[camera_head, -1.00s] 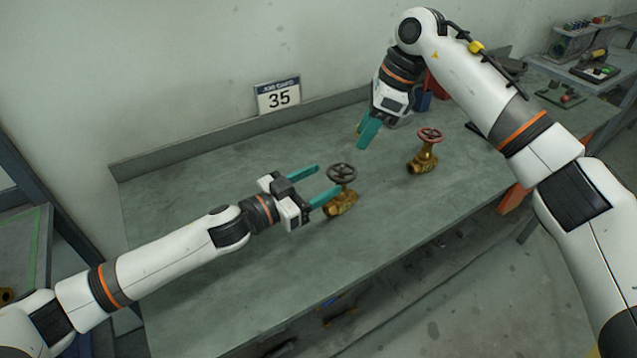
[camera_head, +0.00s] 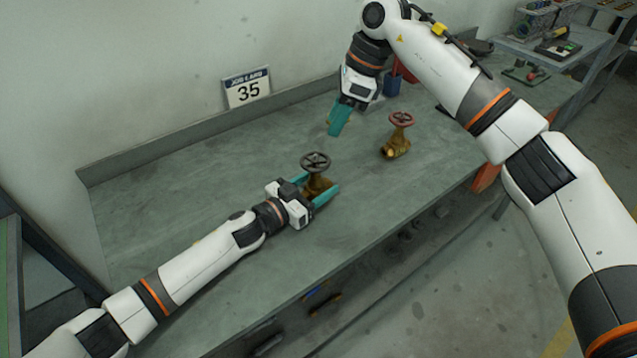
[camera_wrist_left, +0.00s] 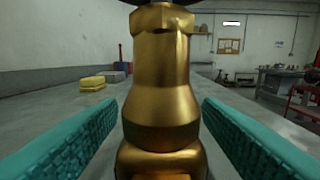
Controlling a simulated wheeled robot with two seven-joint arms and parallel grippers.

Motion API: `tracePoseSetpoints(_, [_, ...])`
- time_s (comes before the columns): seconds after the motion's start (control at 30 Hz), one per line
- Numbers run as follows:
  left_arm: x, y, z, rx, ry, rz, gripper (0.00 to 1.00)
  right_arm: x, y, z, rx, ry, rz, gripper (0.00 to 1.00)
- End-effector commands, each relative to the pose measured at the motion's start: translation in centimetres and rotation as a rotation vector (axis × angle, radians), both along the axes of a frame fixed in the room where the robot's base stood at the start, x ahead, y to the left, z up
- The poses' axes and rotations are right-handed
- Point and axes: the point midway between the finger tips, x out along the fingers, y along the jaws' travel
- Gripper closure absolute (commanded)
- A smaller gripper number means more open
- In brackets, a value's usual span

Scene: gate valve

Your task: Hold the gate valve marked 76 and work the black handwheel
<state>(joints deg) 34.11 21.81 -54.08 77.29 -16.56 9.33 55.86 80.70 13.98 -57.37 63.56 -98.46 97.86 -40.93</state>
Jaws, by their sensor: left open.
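A brass gate valve (camera_head: 316,184) with a black handwheel (camera_head: 316,161) stands upright on the grey-green bench. My left gripper (camera_head: 321,184) is open, with one teal finger on each side of the valve body. In the left wrist view the brass body (camera_wrist_left: 160,90) fills the middle between the spread fingers, with visible gaps on both sides. The handwheel is mostly cut off at the top there. I cannot read a 76 on the valve. My right gripper (camera_head: 339,121) hangs above the bench, behind and right of the valve; its finger gap cannot be made out.
A second brass valve with a red handwheel (camera_head: 401,118) stands to the right. A blue container (camera_head: 392,84) is behind my right gripper. The bench's left part is clear.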

Motion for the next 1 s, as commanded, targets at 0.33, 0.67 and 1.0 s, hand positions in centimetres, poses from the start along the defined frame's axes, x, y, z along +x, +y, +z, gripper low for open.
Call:
tracePoseSetpoints(0.33, [0.4,-0.5,0.0,0.001,-0.001,-0.001,0.40,0.0,0.0,0.0,0.000,0.000,0.001,0.64])
tracePoseSetpoints(0.67, [0.4,-0.4,0.0,0.001,-0.001,0.000,0.87,0.0,0.0,0.0,0.000,0.000,0.001,0.64])
tracePoseSetpoints(1.0, [0.4,-0.4,0.0,0.001,-0.001,0.000,1.00,-0.5,0.6,-1.7,0.128,0.048,0.051,0.26])
